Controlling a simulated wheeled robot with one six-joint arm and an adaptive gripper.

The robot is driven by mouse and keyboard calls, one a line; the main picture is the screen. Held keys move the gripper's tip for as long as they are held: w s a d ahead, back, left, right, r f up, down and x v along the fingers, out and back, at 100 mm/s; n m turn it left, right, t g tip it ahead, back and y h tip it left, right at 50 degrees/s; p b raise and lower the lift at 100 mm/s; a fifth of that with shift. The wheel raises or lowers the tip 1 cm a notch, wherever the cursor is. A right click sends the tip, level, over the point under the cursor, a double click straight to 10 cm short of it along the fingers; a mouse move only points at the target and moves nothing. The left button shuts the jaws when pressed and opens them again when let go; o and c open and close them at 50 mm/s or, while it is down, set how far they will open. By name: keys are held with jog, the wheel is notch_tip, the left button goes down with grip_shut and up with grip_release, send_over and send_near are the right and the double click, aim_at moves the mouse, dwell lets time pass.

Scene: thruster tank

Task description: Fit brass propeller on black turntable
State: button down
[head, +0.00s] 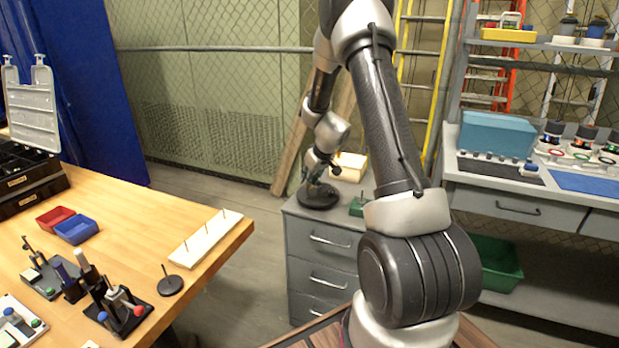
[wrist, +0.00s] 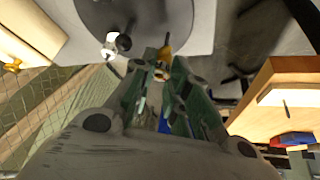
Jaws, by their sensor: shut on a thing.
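The black turntable (head: 318,197) is a round dark disc on top of the grey drawer cabinet. In the wrist view it is the dark disc (wrist: 150,14) at the top. My gripper (head: 318,172) is just above the turntable in the head view. Its green fingers point toward the disc in the wrist view, where they are shut on the small brass propeller (wrist: 164,50). The propeller is too small to make out in the head view. A small white and black knob-like part (wrist: 116,44) shows by the disc's edge. I cannot tell whether the propeller touches the turntable.
The grey cabinet (head: 325,245) also bears a green block (head: 358,206) and a pale block (head: 350,166). A wooden table (head: 120,210) at left holds a pegged board (head: 205,238), a small black stand (head: 170,285) and trays. A workbench (head: 510,190) stands at right.

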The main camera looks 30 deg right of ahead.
aim_at(310, 188)
jog(key=shift+f, duration=0.25)
jog(key=shift+f, duration=0.25)
jog(key=shift+f, duration=0.35)
jog(key=shift+f, duration=0.3)
jog(key=shift+f, duration=0.45)
dwell(0.3)
jog(key=shift+f, duration=0.3)
jog(key=shift+s+f, duration=0.1)
jog(key=shift+f, duration=0.1)
jog(key=c, duration=1.3)
grip_release()
